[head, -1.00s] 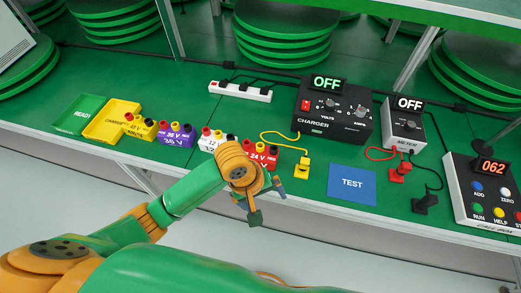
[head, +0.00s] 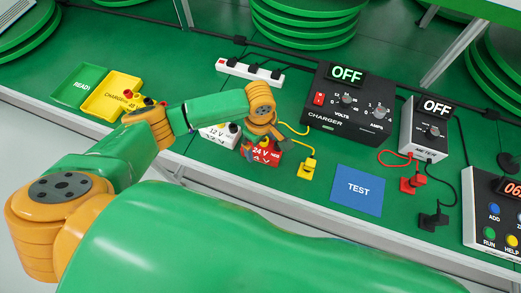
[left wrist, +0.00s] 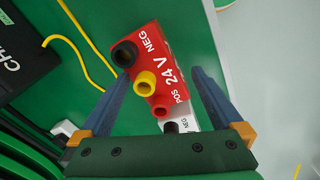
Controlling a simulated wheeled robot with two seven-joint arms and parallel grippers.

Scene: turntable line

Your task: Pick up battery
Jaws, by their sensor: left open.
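A red 24 V battery (head: 260,155) with terminals on top stands near the front edge of the green bench, partly hidden by my left gripper (head: 272,140). In the left wrist view the red battery (left wrist: 170,62) shows its black, yellow and red terminals. The open fingers of my left gripper (left wrist: 161,76) are on either side of it, with nothing held; I cannot tell whether they touch it. A white 12 V battery (head: 217,137) stands close to its left. My right gripper is not in view.
A black charger (head: 345,105) reading OFF, a meter (head: 425,130) and a yellow plug (head: 307,168) with its cord stand to the right. A blue TEST mat (head: 358,190) is empty. A power strip (head: 250,70) lies behind. Green and yellow trays (head: 82,85) lie left.

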